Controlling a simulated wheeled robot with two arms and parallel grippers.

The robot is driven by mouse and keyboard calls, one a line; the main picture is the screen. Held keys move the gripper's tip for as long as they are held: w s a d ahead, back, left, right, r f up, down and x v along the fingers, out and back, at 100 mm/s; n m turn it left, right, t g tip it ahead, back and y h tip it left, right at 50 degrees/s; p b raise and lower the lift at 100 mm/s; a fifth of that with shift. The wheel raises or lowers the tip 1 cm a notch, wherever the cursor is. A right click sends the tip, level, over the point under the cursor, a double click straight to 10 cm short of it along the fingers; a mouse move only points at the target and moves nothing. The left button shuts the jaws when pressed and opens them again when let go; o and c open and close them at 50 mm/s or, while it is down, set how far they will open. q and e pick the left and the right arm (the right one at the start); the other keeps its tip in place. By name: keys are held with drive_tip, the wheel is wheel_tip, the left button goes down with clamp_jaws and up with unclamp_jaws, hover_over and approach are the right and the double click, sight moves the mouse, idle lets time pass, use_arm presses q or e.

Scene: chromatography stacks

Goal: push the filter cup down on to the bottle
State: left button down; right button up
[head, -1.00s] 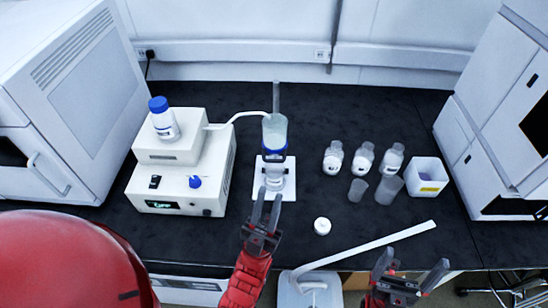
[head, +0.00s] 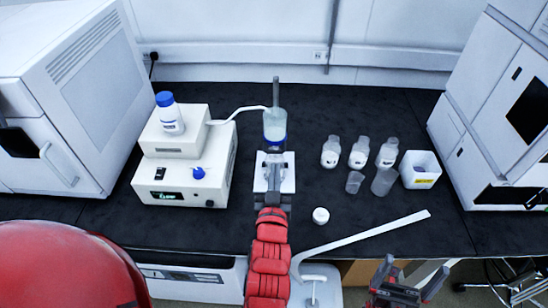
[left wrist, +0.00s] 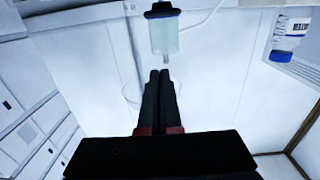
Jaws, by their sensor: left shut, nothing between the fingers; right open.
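The filter cup (head: 275,122) is a clear, pale cup with a dark blue collar at its base. It stands upright on the white stand (head: 260,183) at the table's middle. The bottle below the collar is mostly hidden behind my left gripper (head: 273,157), so I cannot tell how the cup sits on it. My left gripper is shut and empty, in front of the stand and below the cup in the picture. In the left wrist view, the cup (left wrist: 164,36) appears upside down, beyond the closed fingertips (left wrist: 160,72). My right gripper (head: 411,274) is open and empty at the front right.
A white pump unit (head: 182,180) stands left of the stand, with a blue-capped bottle (head: 169,115) on top and a tube (head: 235,111) towards the cup. Several bottles and cups (head: 358,153) and a white bin (head: 420,169) stand to the right.

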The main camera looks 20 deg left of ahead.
use_arm(q)
drive_tip(key=shift+s+a+f, duration=0.1)
drive_tip(key=shift+a+f, duration=0.2)
drive_tip(key=b, duration=0.7)
hover_over(274, 152)
drive_tip(key=s, duration=0.3)
drive_tip(key=f, duration=0.1)
drive_tip(key=d+f+p, duration=0.1)
drive_tip(key=f, duration=0.1)
drive_tip(key=shift+w, duration=0.2)
drive_tip(key=shift+w+f, duration=0.1)
drive_tip(key=shift+f, duration=0.55)
drive_tip(key=shift+f, duration=0.1)
